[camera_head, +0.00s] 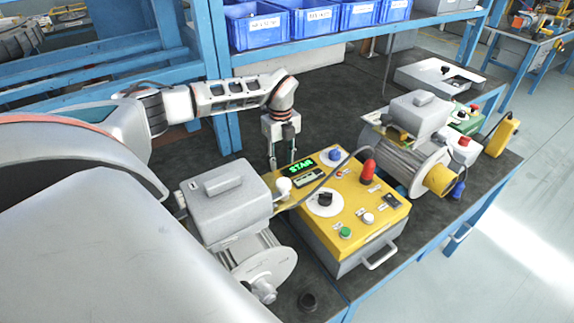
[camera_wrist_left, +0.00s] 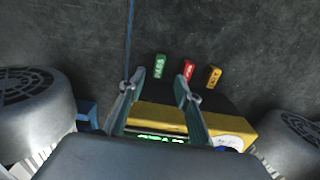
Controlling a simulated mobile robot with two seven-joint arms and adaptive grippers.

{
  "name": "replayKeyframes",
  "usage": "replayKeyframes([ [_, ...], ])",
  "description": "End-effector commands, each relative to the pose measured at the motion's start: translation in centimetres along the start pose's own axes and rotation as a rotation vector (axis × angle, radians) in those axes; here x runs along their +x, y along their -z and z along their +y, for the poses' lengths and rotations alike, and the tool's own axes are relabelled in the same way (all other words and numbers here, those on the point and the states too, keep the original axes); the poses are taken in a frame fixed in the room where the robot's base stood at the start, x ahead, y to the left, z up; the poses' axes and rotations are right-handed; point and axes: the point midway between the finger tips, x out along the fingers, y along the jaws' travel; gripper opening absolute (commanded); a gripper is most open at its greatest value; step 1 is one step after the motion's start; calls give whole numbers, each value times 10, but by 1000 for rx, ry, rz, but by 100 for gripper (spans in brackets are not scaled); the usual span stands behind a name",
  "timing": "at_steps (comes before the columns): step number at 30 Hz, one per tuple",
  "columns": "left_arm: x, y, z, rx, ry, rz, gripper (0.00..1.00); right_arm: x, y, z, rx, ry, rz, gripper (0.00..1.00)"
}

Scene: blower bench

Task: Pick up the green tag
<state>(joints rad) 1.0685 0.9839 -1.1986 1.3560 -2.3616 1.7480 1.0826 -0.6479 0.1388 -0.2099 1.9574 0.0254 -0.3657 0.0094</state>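The green tag (camera_wrist_left: 160,65) lies on the dark bench top in the left wrist view, with white lettering on it. My left gripper (camera_head: 282,163) points down behind the yellow control box (camera_head: 349,203). In the left wrist view its two fingers (camera_wrist_left: 160,87) are apart with nothing between them. The green tag shows just beyond the fingertips, between their lines and nearer the left finger. I cannot make out the tag in the head view. My right gripper is not in view.
A red tag (camera_wrist_left: 189,69) and an orange tag (camera_wrist_left: 213,77) lie right of the green one. A grey blower (camera_head: 226,205) stands left of the control box, and another (camera_head: 420,112) stands right. Blue bins (camera_head: 257,25) line the shelf behind. Dark bench top (camera_head: 335,105) is clear behind the box.

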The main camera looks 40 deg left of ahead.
Motion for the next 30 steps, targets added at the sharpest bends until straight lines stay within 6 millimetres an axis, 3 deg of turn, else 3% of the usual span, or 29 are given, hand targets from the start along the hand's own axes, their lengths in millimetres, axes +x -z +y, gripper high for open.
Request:
replayKeyframes([
  [18,71,4,-2,-3,-11,0,33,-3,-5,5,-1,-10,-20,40],
  [28,79,3,-2,-3,-9,-1,33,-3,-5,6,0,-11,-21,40],
  [30,79,3,-2,-3,-9,-1,18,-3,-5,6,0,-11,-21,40],
])
